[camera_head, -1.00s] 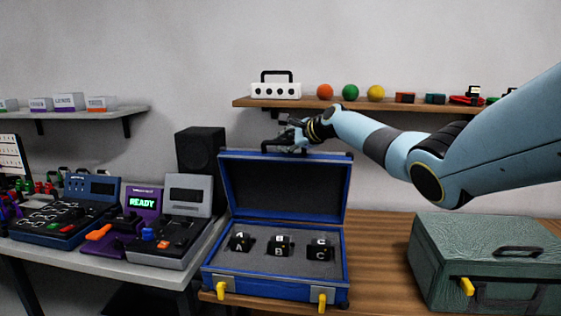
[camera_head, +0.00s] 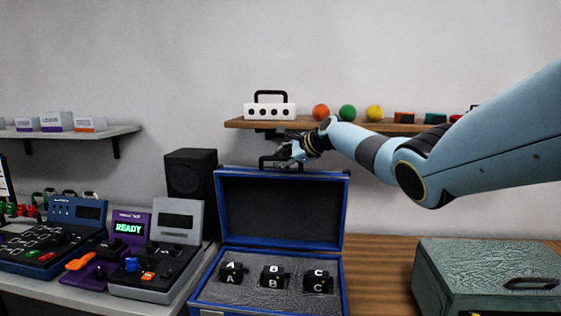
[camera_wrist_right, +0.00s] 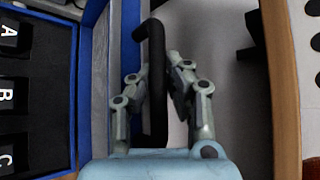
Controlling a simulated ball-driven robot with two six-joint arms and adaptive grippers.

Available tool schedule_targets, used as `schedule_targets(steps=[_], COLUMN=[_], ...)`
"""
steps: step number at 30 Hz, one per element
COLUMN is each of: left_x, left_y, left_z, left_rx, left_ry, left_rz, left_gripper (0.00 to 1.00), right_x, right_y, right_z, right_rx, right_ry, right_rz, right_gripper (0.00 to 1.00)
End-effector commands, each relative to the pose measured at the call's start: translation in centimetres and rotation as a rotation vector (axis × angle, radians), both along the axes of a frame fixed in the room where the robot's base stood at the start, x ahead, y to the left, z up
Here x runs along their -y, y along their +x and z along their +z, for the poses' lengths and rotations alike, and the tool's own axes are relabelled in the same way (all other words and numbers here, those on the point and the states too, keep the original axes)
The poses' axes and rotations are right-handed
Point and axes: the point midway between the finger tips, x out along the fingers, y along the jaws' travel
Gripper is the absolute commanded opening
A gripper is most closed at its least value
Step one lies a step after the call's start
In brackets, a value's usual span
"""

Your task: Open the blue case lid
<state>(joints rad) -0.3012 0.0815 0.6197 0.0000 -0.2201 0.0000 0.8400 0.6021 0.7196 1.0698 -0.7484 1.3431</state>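The blue case (camera_head: 348,290) stands on the wooden table with its lid (camera_head: 281,210) raised, standing up at the back, dark inside facing me. Three black blocks marked A (camera_head: 231,273), B (camera_head: 272,277) and C (camera_head: 318,281) sit in its grey insert. My right gripper (camera_head: 289,153) is at the black handle (camera_head: 272,161) on the lid's top edge. In the right wrist view the handle (camera_wrist_right: 155,95) runs between the fingers, which close in on it from both sides. The finger contact is partly hidden. My left gripper is not in view.
A wall shelf (camera_head: 240,123) with a white box and coloured balls hangs just behind and above the gripper. A black speaker (camera_head: 190,178) stands left of the lid. A green case (camera_head: 480,270) is at the right, with bare wooden table (camera_head: 382,262) between the cases.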

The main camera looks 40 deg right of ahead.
Motion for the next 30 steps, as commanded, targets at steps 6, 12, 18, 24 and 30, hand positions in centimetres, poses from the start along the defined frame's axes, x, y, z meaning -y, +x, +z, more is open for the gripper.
schedule_targets(steps=[6, 12, 18, 24, 30], left_x=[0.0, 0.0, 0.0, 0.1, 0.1], left_y=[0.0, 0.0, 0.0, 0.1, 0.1], left_z=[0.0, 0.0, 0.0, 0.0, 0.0], left_rx=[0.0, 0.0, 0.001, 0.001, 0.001], left_ry=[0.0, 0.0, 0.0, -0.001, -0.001], left_rz=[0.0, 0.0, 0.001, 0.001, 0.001], left_gripper=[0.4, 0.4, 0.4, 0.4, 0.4], right_x=[0.0, 0.0, 0.2, 0.4, 0.5], right_y=[0.0, 0.0, -0.7, -3.2, -6.6], right_z=[0.2, 0.1, 0.4, 1.6, 3.5], right_rx=[0.003, 0.001, 0.001, 0.0, -0.001], right_ry=[0.001, 0.002, -0.001, -0.005, -0.006], right_rz=[-0.001, -0.001, -0.002, -0.001, 0.001], right_gripper=[0.38, 0.38, 0.38, 0.38, 0.38])
